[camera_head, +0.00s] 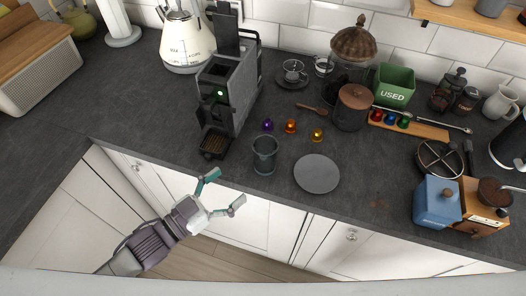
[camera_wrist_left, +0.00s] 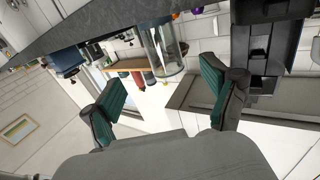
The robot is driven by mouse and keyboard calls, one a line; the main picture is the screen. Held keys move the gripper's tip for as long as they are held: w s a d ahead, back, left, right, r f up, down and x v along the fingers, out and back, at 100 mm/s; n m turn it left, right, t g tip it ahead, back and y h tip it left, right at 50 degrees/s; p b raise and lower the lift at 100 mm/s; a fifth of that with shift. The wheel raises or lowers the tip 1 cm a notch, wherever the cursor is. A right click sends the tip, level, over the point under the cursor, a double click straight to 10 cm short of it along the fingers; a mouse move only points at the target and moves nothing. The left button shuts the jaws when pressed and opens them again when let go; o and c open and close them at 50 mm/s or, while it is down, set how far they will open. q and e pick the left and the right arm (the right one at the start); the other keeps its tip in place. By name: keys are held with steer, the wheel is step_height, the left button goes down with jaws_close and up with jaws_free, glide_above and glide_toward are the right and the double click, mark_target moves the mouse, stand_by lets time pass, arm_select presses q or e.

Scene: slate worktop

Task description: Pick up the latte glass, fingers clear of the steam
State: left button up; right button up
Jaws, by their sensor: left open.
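The latte glass (camera_head: 265,155) is a clear, grey-blue tumbler standing upright near the worktop's front edge, right of the coffee machine. It also shows between and beyond my fingers in the left wrist view (camera_wrist_left: 163,47). No steam can be made out. My left gripper (camera_head: 226,188) is open and empty, in front of the worktop edge and left of the glass, apart from it. Its teal finger pads show in the left wrist view (camera_wrist_left: 160,88). My right gripper is not in view.
The dark coffee machine (camera_head: 229,92) stands close behind and left of the glass. A grey round plate (camera_head: 317,173) lies to its right. Purple, orange and yellow capsules (camera_head: 290,126) lie behind it. The worktop (camera_head: 130,100) is clear at the left.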

mark_target(257, 163)
arm_select(q)
steer(key=p+x, duration=0.1)
steer(key=x, duration=0.4)
steer(key=shift+w, duration=0.15)
steer(key=shift+w+d, duration=0.3)
steer(key=shift+w, duration=0.1)
steer(key=shift+w+d+p, duration=0.2)
steer(key=shift+d+p, duration=0.05)
steer(key=shift+p, duration=0.05)
steer(key=p+x, duration=0.1)
steer(key=x, duration=0.2)
steer(key=shift+w+d+f, duration=0.15)
steer(key=shift+w+d, duration=0.05)
steer(key=shift+w, duration=0.1)
steer(key=shift+w+d+f, duration=0.15)
steer(key=shift+w+d, duration=0.15)
steer(key=shift+s, duration=0.1)
